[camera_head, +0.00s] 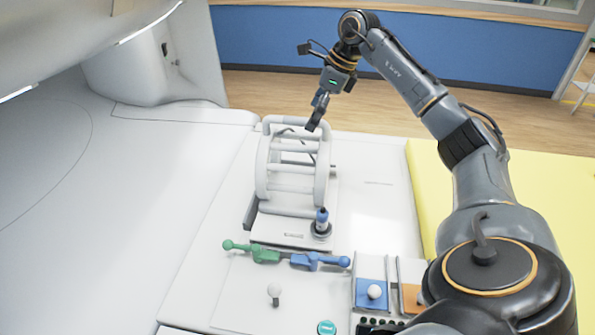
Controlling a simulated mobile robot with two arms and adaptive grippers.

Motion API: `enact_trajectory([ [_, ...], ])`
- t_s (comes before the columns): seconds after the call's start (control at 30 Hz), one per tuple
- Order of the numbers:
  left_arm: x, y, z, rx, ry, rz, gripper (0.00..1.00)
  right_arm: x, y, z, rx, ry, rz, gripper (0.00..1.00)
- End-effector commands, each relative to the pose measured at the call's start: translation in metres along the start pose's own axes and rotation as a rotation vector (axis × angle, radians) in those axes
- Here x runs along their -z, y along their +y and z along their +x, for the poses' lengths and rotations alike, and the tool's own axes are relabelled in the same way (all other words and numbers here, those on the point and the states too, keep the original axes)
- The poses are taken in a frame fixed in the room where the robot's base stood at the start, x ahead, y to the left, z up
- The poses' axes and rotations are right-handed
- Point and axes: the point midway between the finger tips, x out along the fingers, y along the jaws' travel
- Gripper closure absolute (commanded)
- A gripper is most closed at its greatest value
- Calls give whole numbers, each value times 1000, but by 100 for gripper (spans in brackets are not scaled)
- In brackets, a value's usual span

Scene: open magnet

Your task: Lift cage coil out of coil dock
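The white cage coil (265,170), an open cylinder of end rings joined by bars, lies on its side with a raised rail along its top. It is at the light coil dock (325,213), above the dock's flat base; I cannot see a gap between them. My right gripper (314,122) points down at the right end of the coil's top. Its dark fingers overlap the coil there, and I cannot tell whether they grip it. My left gripper is not in view.
Green (262,254) and blue (310,261) levers lie in front, with a small white knob (274,292). The white magnet housing (80,190) fills the left. A yellow pad (480,195) is on the right.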

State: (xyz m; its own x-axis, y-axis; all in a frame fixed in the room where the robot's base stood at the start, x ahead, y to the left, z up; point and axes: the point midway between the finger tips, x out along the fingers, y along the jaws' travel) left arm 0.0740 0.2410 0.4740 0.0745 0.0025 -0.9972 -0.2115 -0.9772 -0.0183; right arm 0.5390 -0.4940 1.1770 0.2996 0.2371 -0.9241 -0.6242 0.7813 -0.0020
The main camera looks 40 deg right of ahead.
Motion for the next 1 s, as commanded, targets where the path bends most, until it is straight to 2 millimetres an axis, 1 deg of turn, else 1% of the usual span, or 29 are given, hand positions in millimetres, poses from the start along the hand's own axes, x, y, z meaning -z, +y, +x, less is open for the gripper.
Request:
enact_trajectory([
  [0.03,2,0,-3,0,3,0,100,0,0,8,-3,3,0,3],
  [0.1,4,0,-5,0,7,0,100,-1,0,18,-3,2,0,3],
  [0.27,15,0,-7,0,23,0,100,-1,0,28,-2,0,0,3],
  [0.37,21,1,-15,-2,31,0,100,-1,0,36,-4,2,1,3],
  [0.5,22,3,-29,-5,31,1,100,-2,0,58,-5,1,1,3],
  [0.6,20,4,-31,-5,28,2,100,-2,0,71,-3,-1,1,3],
  [0.7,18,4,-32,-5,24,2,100,-1,-1,78,-1,-1,1,3],
  [0.9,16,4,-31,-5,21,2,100,-1,-1,79,0,-1,0,3],
  [0.93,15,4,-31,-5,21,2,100,-1,-1,79,0,-1,0,7],
  [0.97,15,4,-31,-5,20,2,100,-1,-1,79,0,-1,0,14],
  [1.0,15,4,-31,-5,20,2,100,-1,-1,79,0,-1,0,22],
])
